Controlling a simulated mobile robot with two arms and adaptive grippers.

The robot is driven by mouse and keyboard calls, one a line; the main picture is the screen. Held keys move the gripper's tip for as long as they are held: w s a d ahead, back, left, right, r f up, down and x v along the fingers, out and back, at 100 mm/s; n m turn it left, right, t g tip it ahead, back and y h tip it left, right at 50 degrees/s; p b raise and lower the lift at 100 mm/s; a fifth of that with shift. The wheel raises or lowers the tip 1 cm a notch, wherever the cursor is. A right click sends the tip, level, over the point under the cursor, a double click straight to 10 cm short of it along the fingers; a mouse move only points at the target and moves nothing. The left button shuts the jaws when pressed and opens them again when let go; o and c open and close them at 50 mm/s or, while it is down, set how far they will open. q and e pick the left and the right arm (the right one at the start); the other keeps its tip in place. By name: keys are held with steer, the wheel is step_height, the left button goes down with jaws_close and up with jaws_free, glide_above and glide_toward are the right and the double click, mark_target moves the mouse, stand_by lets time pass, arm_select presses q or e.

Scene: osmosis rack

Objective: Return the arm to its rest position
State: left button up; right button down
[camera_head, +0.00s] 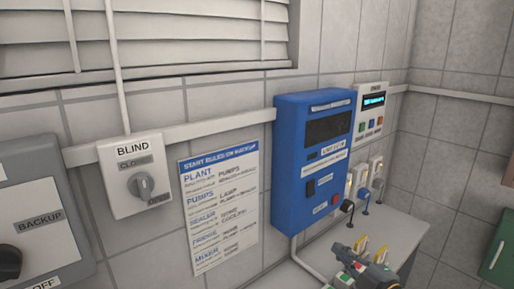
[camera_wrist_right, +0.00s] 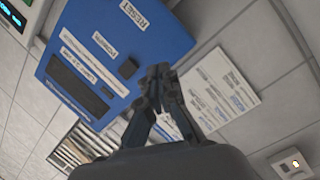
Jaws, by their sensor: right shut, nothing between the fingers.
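My right gripper (camera_head: 343,254) shows at the bottom of the head view, in front of the lower edge of the blue wall unit and over the grey counter. In the right wrist view the gripper's (camera_wrist_right: 158,72) dark fingers come together at their tips, shut with nothing between them. Behind the fingers in that view are the blue unit (camera_wrist_right: 130,25) and the white rules sheet (camera_wrist_right: 228,85). The fingers look apart from both, though the exact gap is hard to judge. My left gripper is in neither view.
The blue unit (camera_head: 288,180) juts from the tiled wall beside the rules sheet (camera_head: 217,215). A blind switch (camera_head: 135,150) and a grey backup panel (camera_head: 60,160) are further left. A small display box (camera_head: 370,112) and several plugged sockets are right, above the counter (camera_head: 408,232).

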steer(key=s+a+f+m+g+h, duration=0.2)
steer(key=s+f+m+g+h, duration=0.15)
steer(key=s+f+m, duration=0.5)
steer(key=s+f+m+g+h, duration=0.1)
steer(key=s+f+m+g, duration=0.35)
steer(key=s, duration=0.75)
steer(key=s+f+m+g+h, duration=0.2)
steer(key=s+f+g, duration=0.3)
steer(key=s+f, duration=0.6)
steer(key=s+f+g, duration=0.1)
steer(key=s+f, duration=0.2)
steer(key=f, duration=2.2)
steer(key=s+d+f, duration=0.1)
steer(key=s+f, duration=0.6)
steer(key=s, duration=0.1)
steer(key=s+d+f+g, duration=0.1)
steer(key=s+d+f, duration=0.1)
steer(key=s+f, duration=0.5)
steer(key=shift+s+d+f+n, duration=0.3)
steer(key=shift+s+f+n, duration=0.1)
steer(key=shift+s, duration=0.35)
